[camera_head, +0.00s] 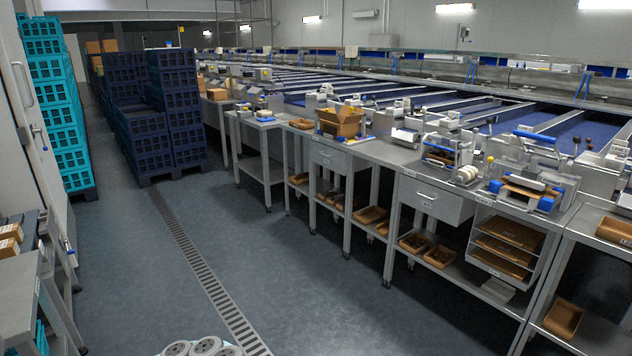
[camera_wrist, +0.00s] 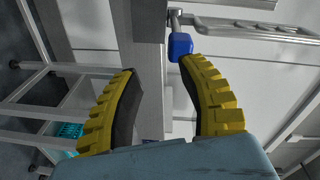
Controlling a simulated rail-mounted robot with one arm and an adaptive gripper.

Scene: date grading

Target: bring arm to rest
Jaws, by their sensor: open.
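My gripper (camera_wrist: 165,95) shows in the wrist view with its two yellow, ribbed fingers with dark inner pads spread apart. Nothing is between the pads. My gripper is not seen in the head view.
Grey workbenches (camera_head: 380,150) with drawers, trays and tools run along the right. Dark blue crates (camera_head: 140,125) and teal crates (camera_head: 55,120) are stacked on the left. A grey stand (camera_head: 25,290) is at the near left. The aisle floor (camera_head: 270,255) with its drain grate (camera_head: 195,250) is clear.

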